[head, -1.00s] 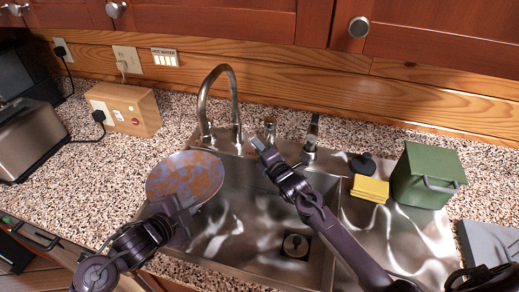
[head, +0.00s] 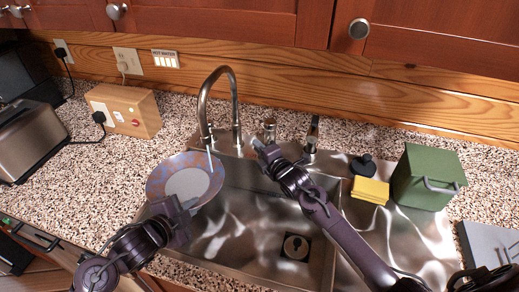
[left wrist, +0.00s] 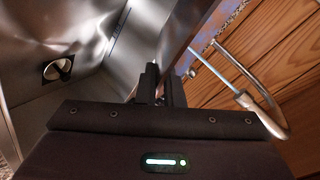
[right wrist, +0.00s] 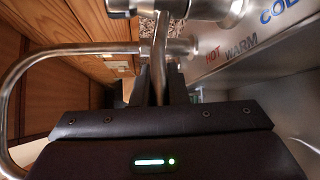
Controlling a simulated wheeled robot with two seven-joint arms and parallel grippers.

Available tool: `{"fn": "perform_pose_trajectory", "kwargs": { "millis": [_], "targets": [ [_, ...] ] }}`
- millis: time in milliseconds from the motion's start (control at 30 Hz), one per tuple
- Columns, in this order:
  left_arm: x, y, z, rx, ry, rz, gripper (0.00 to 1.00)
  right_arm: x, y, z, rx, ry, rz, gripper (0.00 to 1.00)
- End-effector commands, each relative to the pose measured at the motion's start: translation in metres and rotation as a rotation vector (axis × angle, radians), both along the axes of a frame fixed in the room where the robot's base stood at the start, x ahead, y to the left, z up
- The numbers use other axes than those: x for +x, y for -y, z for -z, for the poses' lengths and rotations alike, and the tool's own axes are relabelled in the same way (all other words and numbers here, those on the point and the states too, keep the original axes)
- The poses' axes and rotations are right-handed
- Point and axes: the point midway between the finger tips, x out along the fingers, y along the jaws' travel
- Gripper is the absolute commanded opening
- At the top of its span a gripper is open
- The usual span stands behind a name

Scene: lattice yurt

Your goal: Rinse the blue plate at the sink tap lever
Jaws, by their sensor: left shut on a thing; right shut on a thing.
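The blue plate (head: 155,183) is tilted under the tap (head: 234,100) at the sink's left edge. Its rim bears brownish-orange smears; its middle looks pale and clear. My left gripper (head: 188,206) is shut on the plate's near right edge; the left wrist view shows the plate (left wrist: 186,38) nearly edge-on between the jaws. A thin pale water stream (head: 209,160) runs from the spout onto the plate. My right gripper (head: 259,146) is shut on the tap lever (right wrist: 161,42), beside the HOT and WARM labels. The gripper largely hides the lever in the head view.
The steel sink basin (head: 232,232) has a drain (head: 295,246). A yellow sponge (head: 370,190), a dark stopper-like object (head: 363,166) and a green box (head: 428,178) stand at right. A wooden box (head: 124,110) and a toaster (head: 30,140) stand at left.

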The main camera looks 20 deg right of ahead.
Motion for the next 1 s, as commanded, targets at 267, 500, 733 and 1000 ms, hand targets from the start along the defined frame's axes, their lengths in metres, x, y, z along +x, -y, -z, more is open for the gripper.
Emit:
{"fn": "perform_pose_trajectory", "kwargs": {
  "millis": [267, 500, 733, 1000],
  "targets": [
    [0.000, 0.000, -0.001, -0.001, 0.003, 0.000, 0.00, 0.000, 0.000, 0.000, 0.000, -0.001, 0.001, 0.36],
    [0.000, 0.000, -0.001, -0.001, 0.003, 0.000, 0.00, -0.001, 0.000, 0.000, 0.000, 0.000, 0.001, 0.36],
    [0.000, 0.000, -0.001, -0.001, 0.003, 0.000, 0.00, -0.025, 0.005, -0.002, -0.003, -0.001, 0.002, 0.36],
    [0.000, 0.000, -0.001, -0.001, 0.003, 0.000, 0.00, -0.080, 0.015, -0.009, -0.003, -0.002, 0.001, 0.36]
  ]
}}
